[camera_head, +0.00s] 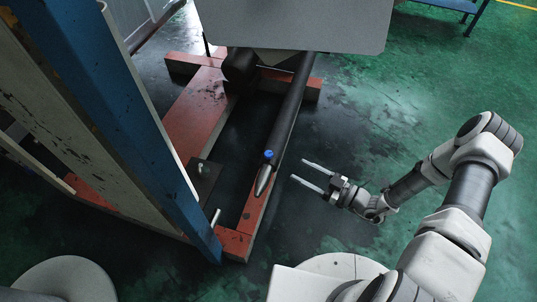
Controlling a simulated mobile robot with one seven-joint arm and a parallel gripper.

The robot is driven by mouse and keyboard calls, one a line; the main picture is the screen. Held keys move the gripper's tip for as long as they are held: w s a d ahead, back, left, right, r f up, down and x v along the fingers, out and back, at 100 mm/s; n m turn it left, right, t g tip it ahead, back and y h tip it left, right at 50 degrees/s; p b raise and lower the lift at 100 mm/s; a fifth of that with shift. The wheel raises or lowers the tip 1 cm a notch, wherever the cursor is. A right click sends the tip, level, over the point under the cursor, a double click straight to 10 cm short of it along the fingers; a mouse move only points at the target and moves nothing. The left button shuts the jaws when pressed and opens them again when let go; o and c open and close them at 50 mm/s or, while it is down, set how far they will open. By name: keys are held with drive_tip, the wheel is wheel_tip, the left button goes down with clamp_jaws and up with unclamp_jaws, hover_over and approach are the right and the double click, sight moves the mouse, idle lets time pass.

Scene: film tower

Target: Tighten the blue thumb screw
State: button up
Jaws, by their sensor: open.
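The blue thumb screw (268,154) is small and sits on top of a dark bar near its lower end. A grey tapered tip (263,180) extends below it. My gripper (303,172) comes in from the right with its two fingers spread apart and pointing left. It is empty. The fingertips are a short way to the right of the screw and a little lower in the picture, apart from it. How far the screw is turned in cannot be told from this view.
A dark bar (290,106) runs over the red base frame (196,125). A blue post (118,110) rises at the left, and a grey panel (300,22) covers the top. Two pale round shapes lie along the bottom. The green floor (390,85) at the right is mostly clear.

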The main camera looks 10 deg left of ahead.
sight(272, 156)
drive_tip(key=b+x, duration=0.2)
drive_tip(key=x, duration=1)
drive_tip(key=shift+w+a, duration=0.15)
drive_tip(key=shift+a, duration=0.1)
clamp_jaws()
